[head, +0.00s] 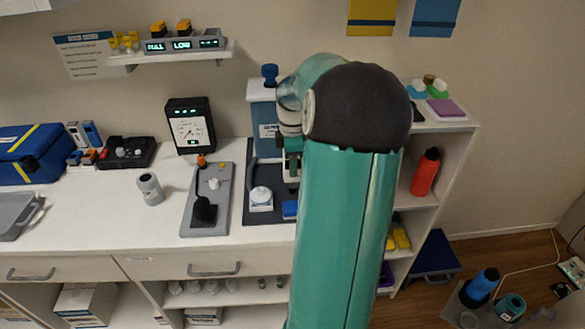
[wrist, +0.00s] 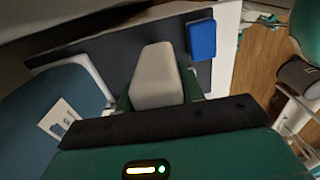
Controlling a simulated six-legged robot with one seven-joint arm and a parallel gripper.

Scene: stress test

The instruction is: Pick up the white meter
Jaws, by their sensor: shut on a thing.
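My gripper (wrist: 157,93) is shut on a pale grey-white block with rounded edges, which I take to be the white meter (wrist: 156,72). Its green fingers sit on both sides of the block in the wrist view. A dark mat (wrist: 115,60) lies behind the block; I cannot tell whether the block touches it. In the head view my teal arm covers most of the gripper, and the held block cannot be made out clearly.
A blue block (wrist: 201,39) lies on the mat. A blue container (head: 264,120) stands at the back of the mat, close to my gripper. A white round item (head: 260,198) sits on the mat's left. A black dial box (head: 190,127) and grey board (head: 208,200) are further left.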

